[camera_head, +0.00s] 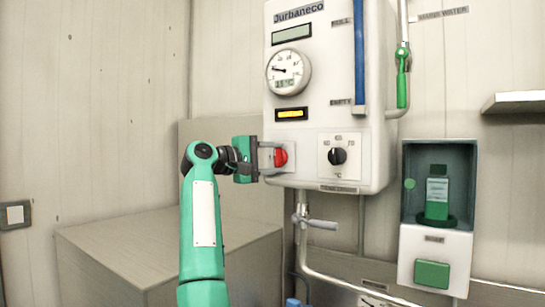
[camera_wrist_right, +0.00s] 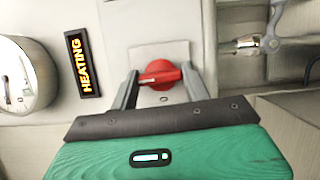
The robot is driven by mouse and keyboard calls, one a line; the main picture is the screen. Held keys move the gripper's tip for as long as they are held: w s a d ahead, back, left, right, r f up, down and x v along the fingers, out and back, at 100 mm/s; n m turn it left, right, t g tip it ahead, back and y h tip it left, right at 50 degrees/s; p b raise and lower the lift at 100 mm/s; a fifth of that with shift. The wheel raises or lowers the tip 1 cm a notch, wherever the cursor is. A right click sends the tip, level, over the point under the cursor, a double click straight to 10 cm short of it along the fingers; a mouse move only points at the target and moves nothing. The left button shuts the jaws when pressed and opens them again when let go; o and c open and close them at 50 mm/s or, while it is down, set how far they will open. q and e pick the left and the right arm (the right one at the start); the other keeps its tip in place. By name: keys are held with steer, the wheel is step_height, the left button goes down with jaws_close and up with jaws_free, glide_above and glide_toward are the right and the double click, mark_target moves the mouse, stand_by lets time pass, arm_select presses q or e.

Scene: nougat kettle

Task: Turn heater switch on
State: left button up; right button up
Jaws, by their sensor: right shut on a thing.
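The heater switch is a red rotary knob (camera_head: 281,157) on a pale plate at the lower left of the white boiler (camera_head: 340,100). In the wrist view the red knob (camera_wrist_right: 160,74) has its grip bar lying roughly across the picture. My right gripper (camera_head: 274,158) reaches in from the left, its fingers on either side of the knob. In the wrist view my right gripper (camera_wrist_right: 160,80) is shut on the knob. An indicator (camera_wrist_right: 83,65) reading HEATING is lit; it glows amber in the head view (camera_head: 291,114). My left gripper is not in view.
A black temperature dial (camera_head: 338,156) sits close to the right of the switch. A round gauge (camera_head: 288,73) is above. Pipes with a grey lever (camera_head: 318,223) run below. A dispenser (camera_head: 434,240) hangs at right. A large box (camera_head: 150,245) stands at lower left.

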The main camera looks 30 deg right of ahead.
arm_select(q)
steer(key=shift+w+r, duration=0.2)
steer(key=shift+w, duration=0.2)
arm_select(e)
steer(key=shift+m, duration=0.3)
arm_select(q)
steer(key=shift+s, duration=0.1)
arm_select(e)
steer(key=shift+c, duration=0.2)
steer(key=o, duration=1)
arm_select(q)
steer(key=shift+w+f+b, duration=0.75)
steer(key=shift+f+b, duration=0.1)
steer(key=shift+b, duration=0.4)
arm_select(e)
steer(key=a, duration=1.3)
steer(key=shift+a, duration=0.4)
